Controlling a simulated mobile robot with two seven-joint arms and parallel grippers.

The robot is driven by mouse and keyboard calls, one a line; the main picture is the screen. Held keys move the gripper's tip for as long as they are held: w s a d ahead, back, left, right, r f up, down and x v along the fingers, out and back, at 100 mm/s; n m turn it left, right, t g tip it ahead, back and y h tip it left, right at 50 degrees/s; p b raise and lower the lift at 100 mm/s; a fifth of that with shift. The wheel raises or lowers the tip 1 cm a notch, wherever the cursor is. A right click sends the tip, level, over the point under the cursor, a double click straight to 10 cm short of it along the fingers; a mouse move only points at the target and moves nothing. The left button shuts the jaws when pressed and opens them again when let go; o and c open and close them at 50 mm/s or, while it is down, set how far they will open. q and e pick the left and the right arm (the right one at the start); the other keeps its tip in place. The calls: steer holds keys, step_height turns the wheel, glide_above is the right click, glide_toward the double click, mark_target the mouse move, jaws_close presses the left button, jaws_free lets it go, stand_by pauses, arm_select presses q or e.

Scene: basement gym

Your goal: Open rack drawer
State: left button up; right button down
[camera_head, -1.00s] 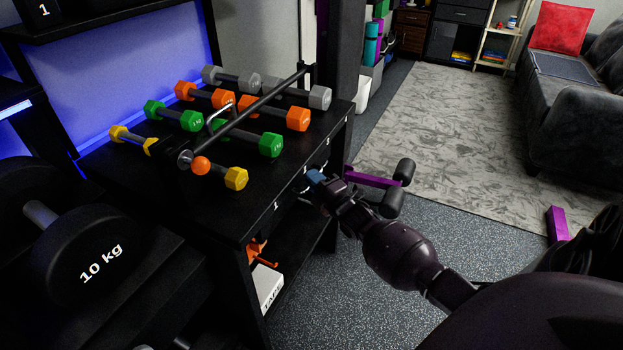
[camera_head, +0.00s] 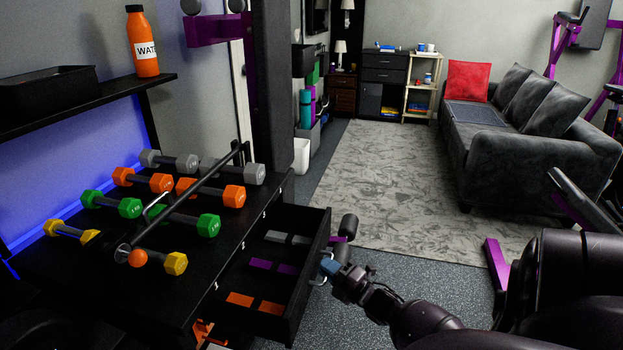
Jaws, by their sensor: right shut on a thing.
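The black rack drawer (camera_head: 307,278) stands pulled out from the right side of the black rack (camera_head: 232,245). Its inside shows grey, purple and orange blocks in rows. My right gripper (camera_head: 326,271) is at the outer face of the drawer front, shut on the light metal drawer handle (camera_head: 318,279). The gripper partly hides the handle. My left gripper is not in view.
Several coloured dumbbells (camera_head: 206,225) and a bar with an orange ball end (camera_head: 138,258) lie on the rack top. A purple-framed piece with black pads (camera_head: 349,226) is close behind the gripper.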

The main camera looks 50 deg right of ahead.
steer(key=shift+s+d, duration=0.3)
steer(key=shift+s, duration=0.55)
steer(key=c, duration=1.2)
jaws_free()
steer(key=s, duration=0.3)
steer(key=s+f, duration=0.1)
steer(key=s, duration=0.6)
steer(key=shift+s+f+p, duration=0.3)
steer(key=shift+f, duration=0.1)
